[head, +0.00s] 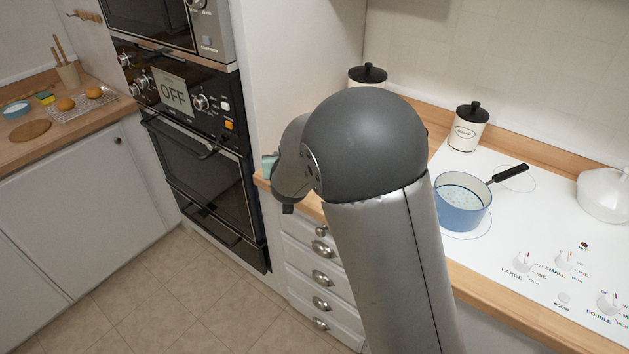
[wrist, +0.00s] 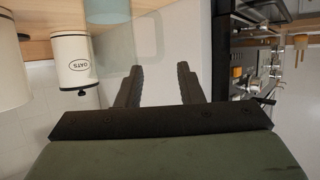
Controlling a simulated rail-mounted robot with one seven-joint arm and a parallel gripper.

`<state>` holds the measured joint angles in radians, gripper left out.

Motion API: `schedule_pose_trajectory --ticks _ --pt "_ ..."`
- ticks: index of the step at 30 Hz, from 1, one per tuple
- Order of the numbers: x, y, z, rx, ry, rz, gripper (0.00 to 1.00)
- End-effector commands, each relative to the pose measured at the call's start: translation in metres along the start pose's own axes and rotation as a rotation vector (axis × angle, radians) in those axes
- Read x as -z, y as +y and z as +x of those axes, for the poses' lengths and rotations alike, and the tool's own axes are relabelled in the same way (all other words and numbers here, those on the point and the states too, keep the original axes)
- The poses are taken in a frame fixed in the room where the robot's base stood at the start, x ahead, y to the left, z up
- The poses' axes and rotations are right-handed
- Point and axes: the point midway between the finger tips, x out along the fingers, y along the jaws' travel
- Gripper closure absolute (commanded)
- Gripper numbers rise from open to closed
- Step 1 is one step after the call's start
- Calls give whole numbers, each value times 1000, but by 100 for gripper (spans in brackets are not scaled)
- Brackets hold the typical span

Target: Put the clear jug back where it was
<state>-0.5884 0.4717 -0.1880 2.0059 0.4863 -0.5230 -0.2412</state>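The clear jug (wrist: 118,45) is a see-through vessel with pale blue liquid in it, at the upper left of the wrist view, which is upside down. Part of it runs out of that picture. A small pale teal patch (head: 268,166) left of my wrist in the head view looks like its liquid. My gripper (wrist: 159,68) has two dark fingers, apart, with the jug's clear side around the left finger and toward the gap. Whether the fingers touch or grip the jug cannot be told. My arm hides the fingers in the head view.
An oats canister (wrist: 75,66) stands beside the jug. A wall oven (head: 200,165) with dials is left of my arm, above a tiled floor. At right, the white hob (head: 510,220) holds a blue saucepan (head: 462,212), with a lidded canister (head: 467,130) behind.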

Motion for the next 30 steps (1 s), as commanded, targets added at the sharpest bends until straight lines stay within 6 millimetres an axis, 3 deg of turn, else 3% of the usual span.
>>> schedule_pose_trajectory --ticks 6,8,10,14,18,21,25,27,30 --pt "1 7 -7 5 -24 8 66" --pt "0 18 -19 14 -72 22 66" --pt "-5 36 -43 33 -167 45 66" --pt "-33 80 -121 65 -422 83 66" --pt "-80 121 -227 53 -716 99 66" --pt "-112 142 -295 13 -893 104 66" --pt "-140 157 -355 -41 -1048 108 66" --pt "-148 161 -372 -59 -1094 110 66" --pt "-153 163 -382 -71 -1123 111 66"
